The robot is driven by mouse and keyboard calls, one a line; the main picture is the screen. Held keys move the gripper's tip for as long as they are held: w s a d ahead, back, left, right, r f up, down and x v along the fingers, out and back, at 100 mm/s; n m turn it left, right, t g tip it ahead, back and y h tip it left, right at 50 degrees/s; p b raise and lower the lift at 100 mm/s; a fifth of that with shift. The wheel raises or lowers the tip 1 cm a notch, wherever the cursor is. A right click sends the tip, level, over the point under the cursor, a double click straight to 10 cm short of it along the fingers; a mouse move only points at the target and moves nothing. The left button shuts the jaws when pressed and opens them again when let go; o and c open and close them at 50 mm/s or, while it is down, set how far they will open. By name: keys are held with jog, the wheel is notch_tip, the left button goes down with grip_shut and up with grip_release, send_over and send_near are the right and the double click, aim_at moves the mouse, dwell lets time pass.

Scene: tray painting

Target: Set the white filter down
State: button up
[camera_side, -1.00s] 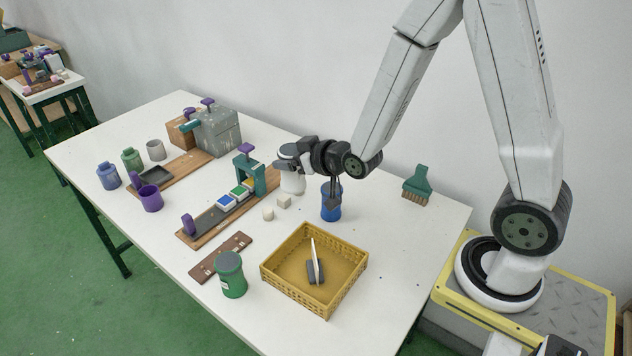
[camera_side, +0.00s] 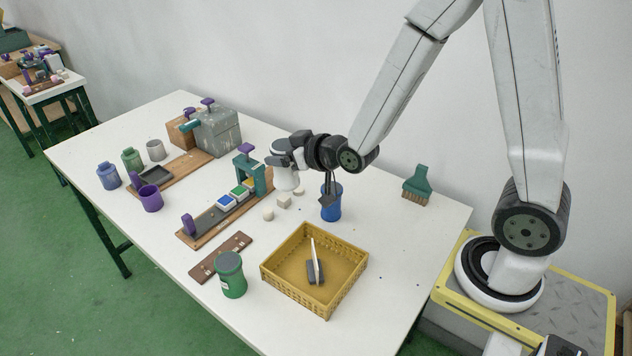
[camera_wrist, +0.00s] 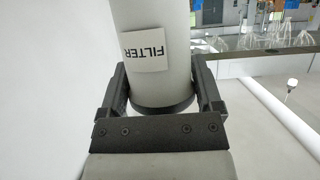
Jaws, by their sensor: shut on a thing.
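The white filter (camera_side: 284,181) is a pale cylinder between the fingers of my gripper (camera_side: 284,152). In the wrist view the filter (camera_wrist: 150,85) carries an upside-down FILTER label, and the dark fingers of my gripper (camera_wrist: 160,95) close on both its sides. In the side view the filter is over the back middle of the white table (camera_side: 390,250), right of the teal press. The gripper hides part of its upper end. I cannot tell whether its base touches the table.
Small cream blocks (camera_side: 284,201) lie just in front of the filter. A blue cup (camera_side: 330,205) with dark tools stands to its right. A teal press (camera_side: 259,178) is close on the left. A yellow basket (camera_side: 345,290) is at the front. Bare table lies toward the green brush (camera_side: 417,184).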

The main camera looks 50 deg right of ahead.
aim_at(285, 145)
notch_tip(285, 145, up, 4)
jog(key=shift+f, duration=0.25)
jog(key=s+d+r+m+g+h, duration=0.2)
jog(key=d+m+h, duration=0.45)
jog(key=d, duration=0.35)
jog(key=s+d+f+m+g+h, duration=0.1)
jog(key=s+d+m+g+h, duration=0.15)
jog(key=s+m+g, duration=0.35)
jog(key=s+d+f+m+g+h, duration=0.1)
jog(key=s+d+m+g+h, duration=0.2)
jog(key=s, duration=0.4)
jog(key=s+d+m+g+h, duration=0.1)
jog(key=s+d+m+g, duration=0.35)
jog(key=s, duration=0.25)
notch_tip(285, 145, down, 15)
jog(key=shift+s+g, duration=0.15)
jog(key=shift+g, duration=0.2)
jog(key=shift+a+f, duration=0.1)
jog(key=shift+f, duration=0.05)
jog(key=shift+f, duration=3.2)
jog(key=shift+f, duration=0.6)
